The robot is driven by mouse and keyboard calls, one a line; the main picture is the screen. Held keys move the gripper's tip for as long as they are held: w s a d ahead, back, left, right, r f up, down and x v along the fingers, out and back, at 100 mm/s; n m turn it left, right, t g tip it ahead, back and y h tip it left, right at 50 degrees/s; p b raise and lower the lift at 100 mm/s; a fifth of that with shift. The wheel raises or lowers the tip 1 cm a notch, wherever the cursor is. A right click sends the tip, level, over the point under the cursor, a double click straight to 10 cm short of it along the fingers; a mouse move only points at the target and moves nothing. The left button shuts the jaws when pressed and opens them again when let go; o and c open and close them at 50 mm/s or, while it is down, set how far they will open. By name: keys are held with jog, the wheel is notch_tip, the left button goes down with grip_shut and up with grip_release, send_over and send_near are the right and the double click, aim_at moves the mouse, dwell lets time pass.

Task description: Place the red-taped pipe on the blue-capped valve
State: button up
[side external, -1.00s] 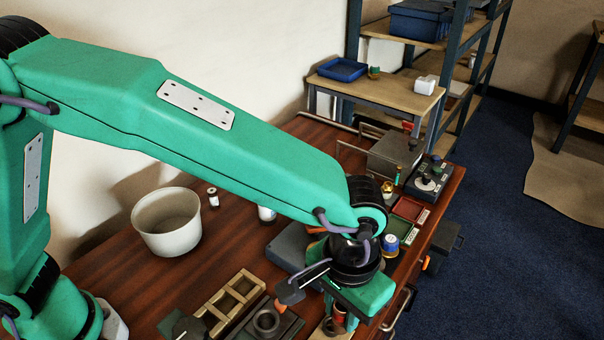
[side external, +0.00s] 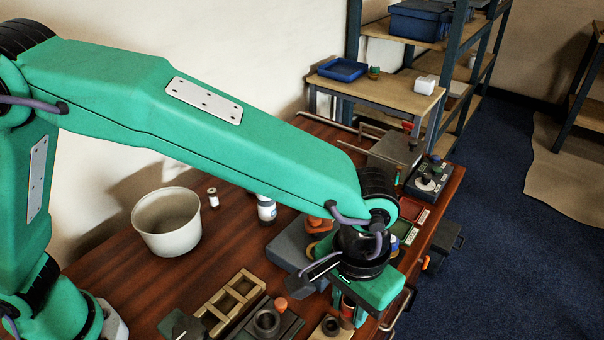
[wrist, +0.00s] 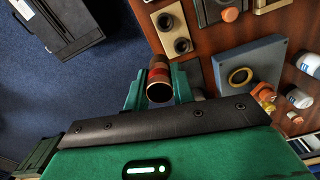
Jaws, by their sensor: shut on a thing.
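The red-taped pipe (wrist: 159,78) is a short copper tube with a red band. In the wrist view it stands between the green fingers of my gripper (wrist: 157,88), which is shut on it, its open end facing the camera. In the side view my gripper (side external: 350,300) is over the front right of the bench, and only a small part of the pipe (side external: 347,308) shows below it. A blue-topped piece (side external: 394,241), seemingly the blue-capped valve, is just behind my gripper, mostly hidden by my wrist. I cannot make it out in the wrist view.
A wooden block with holes (wrist: 164,14) lies close to the pipe. A grey-blue box (wrist: 276,60) bears a brass ring (wrist: 241,76). A white pot (side external: 167,225), a bottle (side external: 267,209) and a divided brass tray (side external: 232,300) are on the bench. Red and green trays lie along the right edge.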

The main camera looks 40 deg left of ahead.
jog(key=w+d+r, duration=0.1)
jog(key=w+r, duration=0.1)
jog(key=w, duration=0.5)
jog(key=w+r, duration=0.3)
jog(key=w, duration=0.4)
jog(key=shift+w+d, duration=0.4)
jog(key=w+a+f, duration=0.1)
jog(key=w+f, duration=0.1)
jog(key=w, duration=0.1)
jog(key=w+a+f, duration=0.2)
jog(key=w, duration=0.2)
jog(key=w+a+f, duration=0.2)
jog(key=w+f, duration=0.1)
jog(key=shift+w+a, duration=0.2)
jog(key=shift+f, duration=2.05)
jog(key=shift+f, duration=0.15)
jog(key=o, duration=1)
